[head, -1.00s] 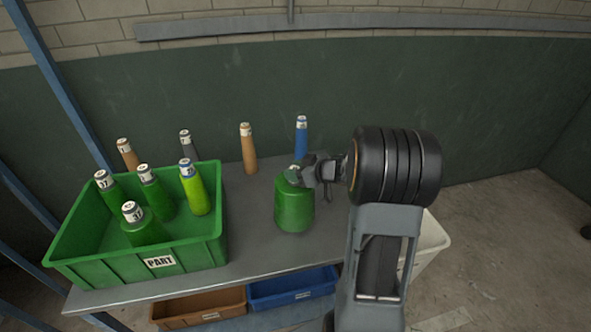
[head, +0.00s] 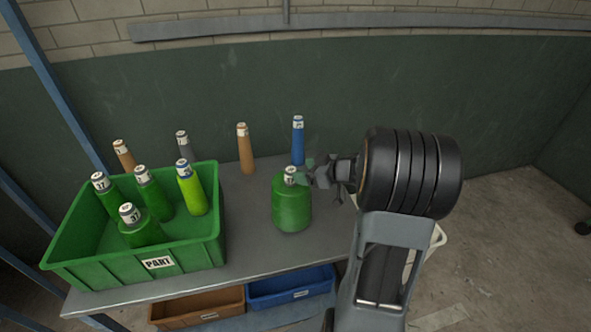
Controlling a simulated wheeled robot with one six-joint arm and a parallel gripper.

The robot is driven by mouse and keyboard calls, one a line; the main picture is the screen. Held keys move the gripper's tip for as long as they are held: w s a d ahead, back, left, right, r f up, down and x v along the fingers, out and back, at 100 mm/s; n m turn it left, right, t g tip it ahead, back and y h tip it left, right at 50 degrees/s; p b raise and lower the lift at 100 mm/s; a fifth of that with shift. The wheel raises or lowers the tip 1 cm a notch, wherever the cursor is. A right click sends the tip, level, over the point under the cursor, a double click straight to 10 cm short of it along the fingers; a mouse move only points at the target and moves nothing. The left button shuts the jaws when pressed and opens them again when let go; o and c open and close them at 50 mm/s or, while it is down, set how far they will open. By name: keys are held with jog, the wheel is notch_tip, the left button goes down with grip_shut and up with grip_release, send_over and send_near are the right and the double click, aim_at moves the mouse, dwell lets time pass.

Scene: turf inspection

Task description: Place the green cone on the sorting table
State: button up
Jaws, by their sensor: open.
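A wide green cone (head: 292,205) with a white-labelled top stands upright on the grey sorting table (head: 258,252), right of the green crate. My gripper (head: 308,174) is open just right of the cone's top, with nothing between its fingers that I can make out. The fingertips lie very close to the cone's neck in the picture; whether they touch it I cannot tell. My wrist extends to the right from the gripper.
A green crate (head: 170,258) marked PART holds several green cones. Orange (head: 245,150), grey (head: 184,146) and blue (head: 298,141) cones stand along the back of the table. Brown (head: 198,306) and blue (head: 290,287) bins sit below. A white bin (head: 437,238) is partly hidden behind my arm.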

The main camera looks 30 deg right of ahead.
jog(key=v, duration=0.6)
notch_tip(320, 180, up, 6)
jog(key=w+a+m+t+h, duration=0.1)
jog(key=m+h, duration=0.2)
jog(key=h, duration=0.2)
jog(key=w+a+m+h, duration=0.1)
jog(key=w+m+h, duration=0.1)
jog(key=h, duration=0.4)
jog(key=s+a+f+g+y, duration=0.2)
jog(key=s+a+f+g, duration=0.1)
jog(key=s+a, duration=0.4)
jog(key=s+a+f+m+g+y, duration=0.1)
jog(key=s+a+f+g+y, duration=0.1)
jog(key=s+a+g, duration=0.3)
jog(key=s+a+f, duration=0.1)
jog(key=s+a, duration=0.1)
jog(key=s, duration=0.2)
jog(key=shift+s+a+m+g, duration=0.3)
jog(key=shift+s+a+g, duration=0.05)
jog(key=shift+g, duration=0.05)
